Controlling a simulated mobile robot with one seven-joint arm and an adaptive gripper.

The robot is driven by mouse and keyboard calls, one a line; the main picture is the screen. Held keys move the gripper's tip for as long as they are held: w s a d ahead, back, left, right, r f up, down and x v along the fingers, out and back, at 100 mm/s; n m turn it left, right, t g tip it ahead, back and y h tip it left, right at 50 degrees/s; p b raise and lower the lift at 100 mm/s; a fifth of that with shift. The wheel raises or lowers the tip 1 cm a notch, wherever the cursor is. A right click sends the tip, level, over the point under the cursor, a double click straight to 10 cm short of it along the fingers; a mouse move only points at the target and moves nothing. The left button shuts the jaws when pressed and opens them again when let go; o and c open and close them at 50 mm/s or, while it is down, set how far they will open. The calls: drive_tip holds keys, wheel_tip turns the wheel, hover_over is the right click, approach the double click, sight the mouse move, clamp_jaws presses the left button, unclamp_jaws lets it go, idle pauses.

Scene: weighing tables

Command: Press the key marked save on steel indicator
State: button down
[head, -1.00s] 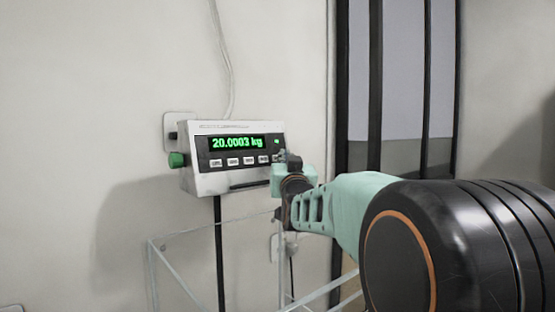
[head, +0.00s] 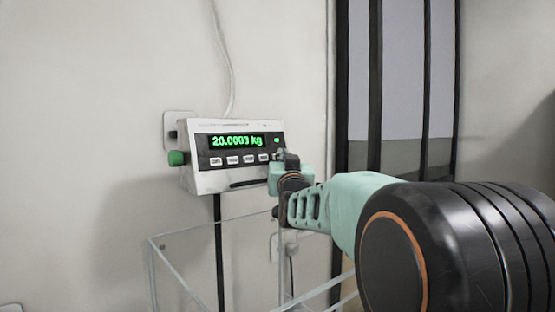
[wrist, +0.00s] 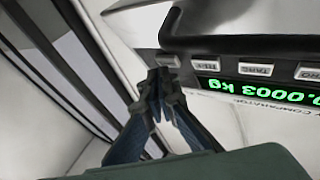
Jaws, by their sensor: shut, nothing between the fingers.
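The steel indicator (head: 205,182) is mounted on the wall, with a green "20.0003 kg" display (head: 237,141) and a row of pale keys (head: 240,160) below it. The key lettering is too small to read surely, so I cannot tell which is save. My gripper (head: 281,154) is shut and empty at the right end of the key row, hiding that end of the panel. In the wrist view the indicator appears upside down, and my gripper's closed fingertips (wrist: 163,72) are beside the end of the key row. I cannot tell whether they touch the panel.
A green knob (head: 177,158) sticks out at the indicator's left side. A dark handle-like bar (wrist: 172,25) shows on the indicator's lower edge. A clear, open-framed box (head: 190,233) stands below. A cable (head: 229,75) runs up the wall. Dark window-like uprights (head: 375,90) are at the right.

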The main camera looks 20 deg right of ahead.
drive_tip(key=shift+w+a+f, duration=0.1)
drive_tip(key=shift+w+a, duration=0.05)
drive_tip(key=shift+w, duration=0.2)
idle(0.6)
drive_tip(key=shift+s+b, duration=0.2)
drive_tip(key=shift+b, duration=0.2)
drive_tip(key=shift+s+d+r+b, duration=0.2)
drive_tip(key=shift+s+d+b, duration=0.1)
drive_tip(key=shift+s+b, duration=0.2)
drive_tip(key=shift+s+d+r+b, duration=0.3)
drive_tip(key=shift+s+b, duration=0.1)
drive_tip(key=shift+s, duration=0.35)
drive_tip(key=shift+s+d+r+b, duration=0.15)
drive_tip(key=shift+s+d+b, duration=0.25)
drive_tip(key=shift+s, duration=0.35)
drive_tip(key=shift+s+d+r+b, duration=0.25)
drive_tip(key=shift+s+b, duration=0.15)
drive_tip(key=shift+s, duration=0.35)
drive_tip(key=shift+s, duration=0.1)
